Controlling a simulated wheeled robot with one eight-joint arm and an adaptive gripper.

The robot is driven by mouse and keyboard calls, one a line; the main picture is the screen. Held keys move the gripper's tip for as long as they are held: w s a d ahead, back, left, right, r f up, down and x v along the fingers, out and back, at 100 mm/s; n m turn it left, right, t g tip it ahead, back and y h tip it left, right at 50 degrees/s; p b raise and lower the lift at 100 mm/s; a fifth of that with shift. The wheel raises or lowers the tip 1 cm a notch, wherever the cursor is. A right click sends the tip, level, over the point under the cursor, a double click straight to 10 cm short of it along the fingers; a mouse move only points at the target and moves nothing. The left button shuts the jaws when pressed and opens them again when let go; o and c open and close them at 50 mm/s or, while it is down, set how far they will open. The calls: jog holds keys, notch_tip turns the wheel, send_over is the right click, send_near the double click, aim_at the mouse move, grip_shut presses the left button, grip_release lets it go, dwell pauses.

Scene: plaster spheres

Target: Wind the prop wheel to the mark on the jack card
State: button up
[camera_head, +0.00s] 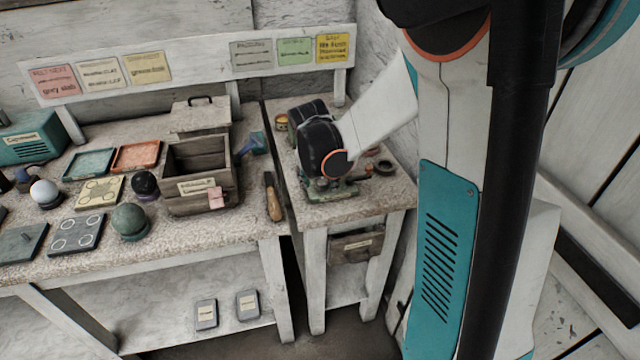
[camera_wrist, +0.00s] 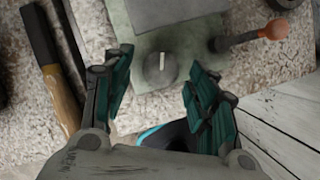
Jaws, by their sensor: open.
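In the wrist view a round grey wheel (camera_wrist: 160,70) with a white index line sits on the grey-green body of a jack (camera_wrist: 120,22). The white line points away from my gripper, roughly up in the picture. My gripper (camera_wrist: 160,60) is open, with one teal finger on each side of the wheel; I cannot tell whether they touch it. In the head view the green jack base (camera_head: 335,194) shows under my wrist, which hides the wheel. Several cards hang on the back board, including a yellow one (camera_head: 333,48); their small print is unclear, so I cannot tell which is the jack card.
An orange-tipped lever (camera_wrist: 275,29) sticks out right of the wheel. A wooden-handled tool (camera_head: 272,200) lies left of the jack, near the gap between the tables. A wooden box (camera_head: 198,160), trays and spheres fill the left table.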

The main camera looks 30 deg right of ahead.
jog(key=shift+w+d+f, duration=0.1)
jog(key=shift+f, duration=0.25)
jog(key=shift+c, duration=0.3)
jog(key=c, duration=1)
jog(key=shift+w+m+g+h+p, duration=0.1)
jog(key=shift+m+g+h+p, duration=0.25)
jog(key=shift+m, duration=0.85)
jog(key=shift+w+m+g+h+p, duration=0.15)
jog(key=shift+m+g, duration=0.3)
jog(key=shift+m, duration=0.75)
jog(key=shift+s, duration=0.1)
jog(key=o, duration=1.1)
jog(key=shift+c, duration=0.2)
